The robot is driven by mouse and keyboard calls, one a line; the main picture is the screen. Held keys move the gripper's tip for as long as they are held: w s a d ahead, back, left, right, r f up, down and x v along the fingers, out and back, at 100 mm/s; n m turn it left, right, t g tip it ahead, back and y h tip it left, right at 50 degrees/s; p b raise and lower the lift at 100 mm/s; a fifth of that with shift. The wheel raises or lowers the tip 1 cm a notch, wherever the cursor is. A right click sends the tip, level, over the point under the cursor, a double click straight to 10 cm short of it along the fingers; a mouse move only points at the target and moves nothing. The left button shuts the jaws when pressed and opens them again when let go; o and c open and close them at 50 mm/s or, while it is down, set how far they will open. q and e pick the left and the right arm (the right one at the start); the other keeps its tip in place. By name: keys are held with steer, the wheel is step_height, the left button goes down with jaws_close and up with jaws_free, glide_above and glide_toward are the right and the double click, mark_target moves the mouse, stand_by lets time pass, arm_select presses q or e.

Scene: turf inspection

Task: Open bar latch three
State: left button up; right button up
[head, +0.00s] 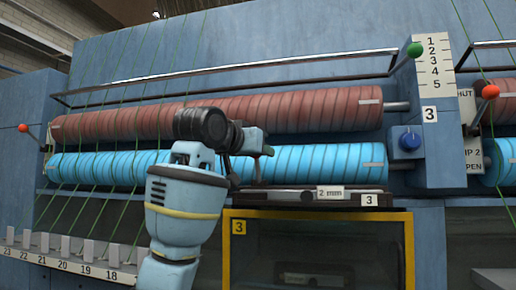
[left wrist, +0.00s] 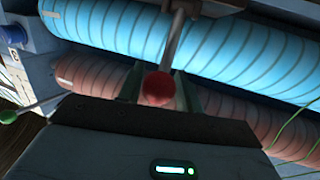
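In the left wrist view a red ball knob (left wrist: 158,87) on a metal rod (left wrist: 175,40) sits between the two dark green fingers of my left gripper (left wrist: 160,82). I cannot tell whether the fingers press on it. This knob is hidden behind my arm in the head view. Below the rollers is a dark bar (head: 280,197) with a 2 mm label and a tag 3 (head: 370,200). My right gripper is not in view.
A red-brown roller (head: 300,108) lies above a blue roller (head: 320,163), with a metal rail (head: 230,72) over them. A green-knobbed lever (head: 415,50), a blue dial (head: 410,141) and a red-knobbed lever (head: 490,91) are right. A yellow frame (head: 409,250) is below.

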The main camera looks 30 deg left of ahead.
arm_select(q)
steer(key=shift+o, duration=1.1)
steer(key=shift+w+a+f, duration=0.15)
steer(key=shift+w+f, duration=0.1)
steer(key=shift+o, duration=0.3)
steer(key=shift+r, duration=0.15)
steer(key=shift+s+r, duration=0.15)
steer(key=shift+s, duration=0.45)
steer(key=s, duration=0.6)
steer(key=shift+s+a+r, duration=0.15)
steer(key=shift+s+r, duration=0.15)
steer(key=shift+s, duration=0.05)
